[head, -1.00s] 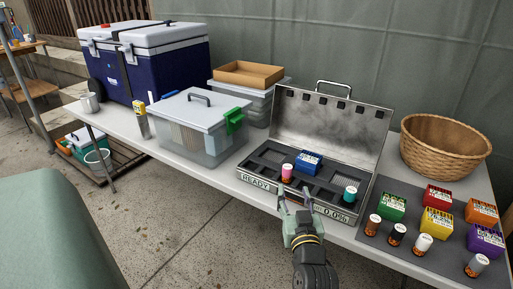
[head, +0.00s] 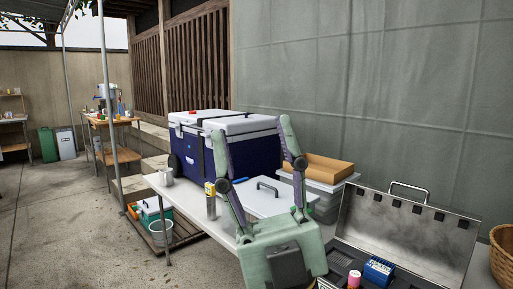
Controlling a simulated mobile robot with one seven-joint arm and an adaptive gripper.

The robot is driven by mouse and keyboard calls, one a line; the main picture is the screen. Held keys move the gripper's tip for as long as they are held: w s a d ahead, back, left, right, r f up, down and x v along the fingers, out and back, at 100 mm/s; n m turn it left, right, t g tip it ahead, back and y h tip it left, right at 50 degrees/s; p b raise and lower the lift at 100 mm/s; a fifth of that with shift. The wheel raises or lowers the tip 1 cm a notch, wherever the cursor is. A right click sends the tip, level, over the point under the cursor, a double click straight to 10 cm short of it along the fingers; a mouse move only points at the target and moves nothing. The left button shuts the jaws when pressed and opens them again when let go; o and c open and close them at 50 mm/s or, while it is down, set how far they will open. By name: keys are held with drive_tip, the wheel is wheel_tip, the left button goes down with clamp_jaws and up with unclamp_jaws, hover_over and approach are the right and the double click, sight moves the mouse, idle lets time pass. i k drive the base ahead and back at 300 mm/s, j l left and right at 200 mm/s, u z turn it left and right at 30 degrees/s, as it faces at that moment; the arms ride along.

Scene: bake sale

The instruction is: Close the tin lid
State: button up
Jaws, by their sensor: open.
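The tin is a grey metal case whose lid (head: 405,238) stands open, tilted back toward the wall, with a handle on its top edge. The tin's dark tray (head: 343,254) shows only in part at the bottom of the view. A blue box (head: 379,270) and a pink cylinder (head: 354,279) stand in it. My gripper (head: 254,131) is raised in front of the camera, left of the tin, with its two fingers pointing up and spread wide. Nothing is between them. The tin's front is out of view.
A blue cooler (head: 255,155) with a white lid and a clear bin with a grey lid (head: 262,198) stand behind my gripper. A brown tray (head: 315,168) lies on another bin (head: 327,201). A wicker basket (head: 503,258) is at the right edge. A yellow-topped can (head: 211,200) stands left.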

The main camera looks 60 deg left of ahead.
sight(434, 242)
drive_tip(key=i+j, duration=0.1)
drive_tip(key=i, duration=0.85)
